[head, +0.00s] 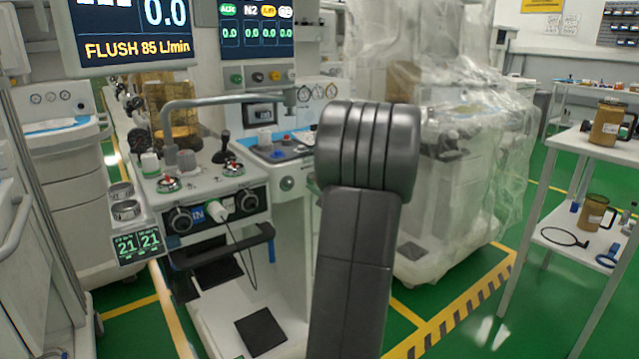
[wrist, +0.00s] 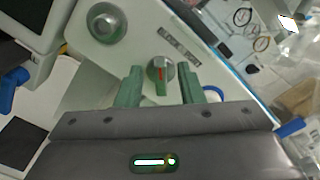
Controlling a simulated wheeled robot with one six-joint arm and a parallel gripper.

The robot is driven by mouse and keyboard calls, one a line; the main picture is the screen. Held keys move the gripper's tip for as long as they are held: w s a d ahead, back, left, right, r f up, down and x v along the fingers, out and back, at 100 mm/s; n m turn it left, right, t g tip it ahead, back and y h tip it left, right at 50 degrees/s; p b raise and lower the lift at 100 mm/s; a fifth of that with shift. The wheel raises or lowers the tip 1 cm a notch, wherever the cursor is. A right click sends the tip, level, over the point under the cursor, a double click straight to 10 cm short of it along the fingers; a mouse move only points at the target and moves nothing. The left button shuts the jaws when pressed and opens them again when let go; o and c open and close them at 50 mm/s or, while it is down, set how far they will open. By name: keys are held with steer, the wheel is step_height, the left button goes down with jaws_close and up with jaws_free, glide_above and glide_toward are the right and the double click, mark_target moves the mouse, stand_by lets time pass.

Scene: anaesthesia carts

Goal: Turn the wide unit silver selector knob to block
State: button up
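The silver selector knob (wrist: 161,73) shows in the wrist view, round with a raised bar and a red mark along it. It sits on a pale panel near a small label plate (wrist: 180,45) whose text I cannot read. My gripper (wrist: 160,79) is open, with one green finger to the left of the knob and one to the right. Gaps show between the fingers and the knob. In the head view my arm covers the gripper and probably this knob. The wide unit (head: 287,204) stands behind my arm there.
A second round silver knob (wrist: 106,23) is up and left on the same panel. A plastic-wrapped machine (head: 465,160) and a white shelf (head: 583,250) are at right, with green floor between.

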steer(key=p+v, duration=0.2)
steer(key=v, duration=1.1)
steer(key=shift+s+d+p, duration=0.25)
steer(key=shift+s+p, duration=0.1)
steer(key=b+x, duration=0.2)
steer(key=x, duration=1.2)
steer(key=shift+s+b, duration=0.1)
steer(key=shift+b, duration=0.25)
